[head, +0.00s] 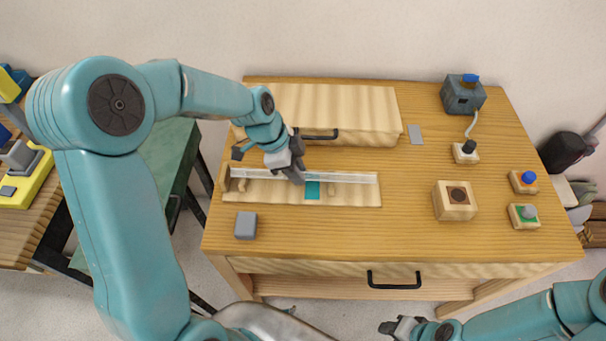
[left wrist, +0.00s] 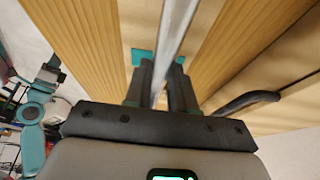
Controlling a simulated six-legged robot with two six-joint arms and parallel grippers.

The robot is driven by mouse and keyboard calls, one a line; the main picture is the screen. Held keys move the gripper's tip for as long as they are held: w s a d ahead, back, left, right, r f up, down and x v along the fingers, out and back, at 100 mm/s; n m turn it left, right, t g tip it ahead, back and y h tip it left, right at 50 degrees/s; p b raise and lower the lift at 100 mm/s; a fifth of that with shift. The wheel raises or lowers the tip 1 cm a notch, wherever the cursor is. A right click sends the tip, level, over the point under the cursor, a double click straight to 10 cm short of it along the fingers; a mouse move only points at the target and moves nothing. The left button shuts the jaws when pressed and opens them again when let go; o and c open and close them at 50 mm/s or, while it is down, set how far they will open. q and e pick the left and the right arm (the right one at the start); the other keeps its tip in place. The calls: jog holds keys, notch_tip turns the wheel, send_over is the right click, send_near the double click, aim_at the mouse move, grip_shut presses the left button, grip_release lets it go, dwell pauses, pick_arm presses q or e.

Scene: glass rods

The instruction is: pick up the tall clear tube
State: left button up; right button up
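The tall clear tube (head: 345,177) lies flat along a pale wooden rack (head: 365,197) on the table. In the left wrist view the tube (left wrist: 176,30) runs between the two dark fingers (left wrist: 163,70). The fingers sit close on both sides with no clear gap and appear shut on it. The tube still lies at rack level. My right gripper (head: 402,328) is at the bottom edge, away from the table top; its fingers are too small to read.
A pale wooden box with a dark handle (head: 340,105) stands just behind the rack. A grey block (head: 246,225) sits in front of it. The front centre is clear.

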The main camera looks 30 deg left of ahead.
pick_arm(q)
grip_shut()
jog(key=shift+s+r, duration=0.1)
jog(key=shift+s, duration=0.05)
